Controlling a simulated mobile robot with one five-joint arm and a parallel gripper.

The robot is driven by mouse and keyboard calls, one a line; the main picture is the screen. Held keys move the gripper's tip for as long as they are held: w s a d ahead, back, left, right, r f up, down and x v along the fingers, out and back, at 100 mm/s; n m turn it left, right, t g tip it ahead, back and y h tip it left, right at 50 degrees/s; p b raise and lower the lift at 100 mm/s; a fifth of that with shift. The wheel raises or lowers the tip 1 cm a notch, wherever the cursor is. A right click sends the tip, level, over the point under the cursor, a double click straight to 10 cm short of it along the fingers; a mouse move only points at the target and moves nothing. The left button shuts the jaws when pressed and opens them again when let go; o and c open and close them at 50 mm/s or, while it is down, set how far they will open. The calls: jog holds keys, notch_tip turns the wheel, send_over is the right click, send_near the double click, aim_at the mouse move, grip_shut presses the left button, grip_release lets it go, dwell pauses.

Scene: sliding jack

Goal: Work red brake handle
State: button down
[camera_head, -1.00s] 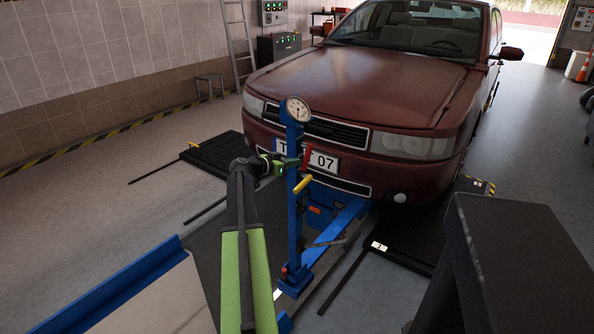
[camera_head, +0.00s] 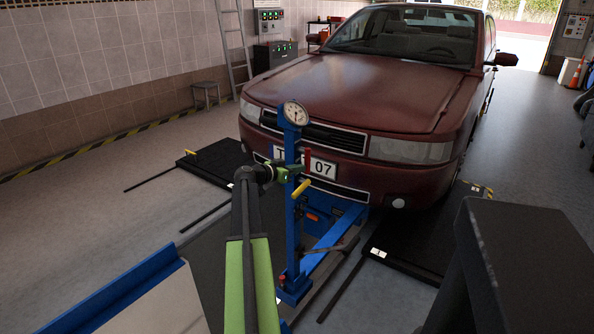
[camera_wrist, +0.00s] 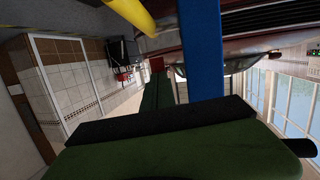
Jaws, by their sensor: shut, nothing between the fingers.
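The blue jack post (camera_head: 291,235) stands upright in front of the car, with a round gauge (camera_head: 295,113) on top. The small red handle (camera_head: 307,160) is on the right side of the post, nearly upright. A yellow handle (camera_head: 301,188) sticks out just below it. My gripper (camera_head: 296,171) is shut and empty beside the post, close to the red handle; I cannot tell if they touch. In the wrist view, the green finger (camera_wrist: 158,92) lies by the blue post (camera_wrist: 202,50), the yellow handle (camera_wrist: 132,14) is near the top, and a bit of red (camera_wrist: 157,64) shows past the fingertip.
The dark red car (camera_head: 350,95) stands close behind the post. The jack's blue base (camera_head: 328,250) runs under its front. Black platforms lie at left (camera_head: 215,165) and right (camera_head: 415,240). A blue-edged panel (camera_head: 125,290) is at lower left. Open floor lies at left.

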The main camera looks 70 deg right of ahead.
jog(key=f+v, duration=0.3)
jog(key=v, duration=1)
jog(key=shift+w+a, duration=0.35)
jog(key=shift+a, duration=0.2)
jog(key=shift+r, duration=0.15)
